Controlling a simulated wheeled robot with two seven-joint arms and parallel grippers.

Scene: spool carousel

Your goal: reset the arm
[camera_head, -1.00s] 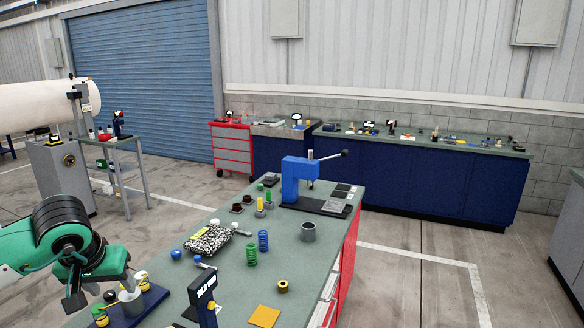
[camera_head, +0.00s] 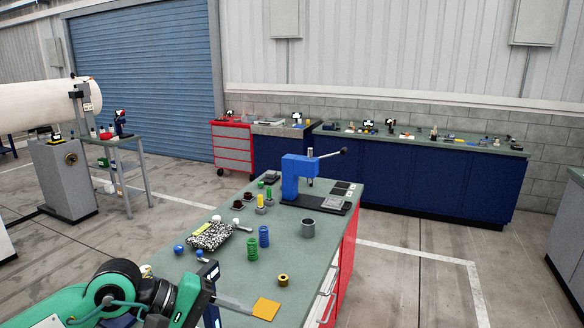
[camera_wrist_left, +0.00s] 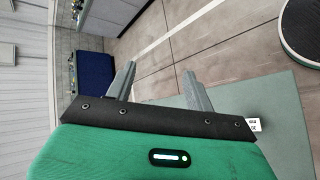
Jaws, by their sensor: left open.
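My left arm (camera_head: 115,285) comes in from the lower left in the head view, bent over the near part of the green-topped workbench (camera_head: 320,262). Its gripper (camera_head: 243,305) points right, near the orange square (camera_head: 266,309) on the bench. In the left wrist view the two grey fingers of the left gripper (camera_wrist_left: 158,72) are spread apart with nothing between them, so it is open and empty. My right gripper is in neither view.
A blue press (camera_head: 296,180), a grey cup (camera_head: 308,228), a green spring (camera_head: 252,248), a blue spring (camera_head: 264,236) and a speckled block (camera_head: 210,236) stand on the bench. A dark display stand (camera_head: 209,275) is partly hidden behind my arm.

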